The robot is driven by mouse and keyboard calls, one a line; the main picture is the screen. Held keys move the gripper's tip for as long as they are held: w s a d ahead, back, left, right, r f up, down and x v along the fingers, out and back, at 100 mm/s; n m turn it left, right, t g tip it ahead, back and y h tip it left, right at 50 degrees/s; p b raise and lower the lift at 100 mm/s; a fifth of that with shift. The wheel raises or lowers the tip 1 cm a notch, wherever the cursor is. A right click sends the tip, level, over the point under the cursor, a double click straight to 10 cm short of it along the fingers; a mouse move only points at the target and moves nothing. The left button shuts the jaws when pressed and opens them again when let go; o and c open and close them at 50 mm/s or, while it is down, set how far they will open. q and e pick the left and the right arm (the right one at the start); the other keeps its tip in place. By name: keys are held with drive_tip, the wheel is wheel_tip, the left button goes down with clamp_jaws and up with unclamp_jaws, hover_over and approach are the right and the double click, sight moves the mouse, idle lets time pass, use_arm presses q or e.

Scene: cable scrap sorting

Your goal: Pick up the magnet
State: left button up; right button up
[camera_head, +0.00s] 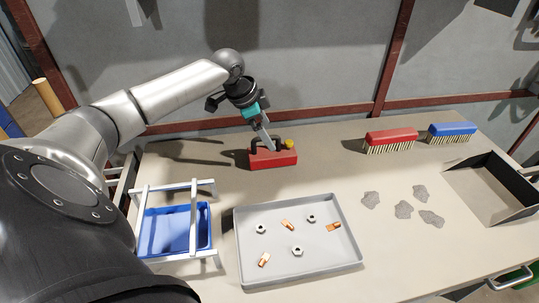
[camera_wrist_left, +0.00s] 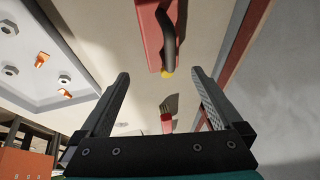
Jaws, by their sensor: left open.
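The magnet (camera_head: 273,158) is a red block with a dark arched handle and a yellow knob at its right end. It lies on the workbench behind the grey tray. My left gripper (camera_head: 264,135) is open above the magnet's handle, and the head view does not clearly show whether it touches. Nothing is between the fingertips. My right gripper is not in view.
A grey tray (camera_head: 300,281) holds several nuts and copper pieces. A blue bin (camera_head: 172,232) in a white frame stands left of it. Red (camera_head: 391,138) and blue (camera_head: 452,130) brushes, grey stones (camera_head: 404,210) and a dark dustpan-like tray (camera_head: 492,200) are at right.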

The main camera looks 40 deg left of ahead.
sight(275, 152)
use_arm(q)
drive_tip(key=x, duration=0.3)
drive_tip(key=shift+b, duration=0.3)
drive_tip(key=shift+w+f, duration=0.15)
drive_tip(key=shift+f, duration=0.2)
drive_tip(key=shift+w+f+b, duration=0.2)
drive_tip(key=shift+f+b, duration=0.1)
drive_tip(key=shift+f, duration=0.2)
drive_tip(key=x, duration=0.2)
drive_tip(key=b+x, duration=0.1)
drive_tip(key=x, duration=0.1)
drive_tip(key=shift+a+f, duration=0.1)
drive_tip(key=shift+a, duration=0.15)
drive_tip(key=c, duration=0.7)
clamp_jaws()
drive_tip(key=shift+w, duration=0.1)
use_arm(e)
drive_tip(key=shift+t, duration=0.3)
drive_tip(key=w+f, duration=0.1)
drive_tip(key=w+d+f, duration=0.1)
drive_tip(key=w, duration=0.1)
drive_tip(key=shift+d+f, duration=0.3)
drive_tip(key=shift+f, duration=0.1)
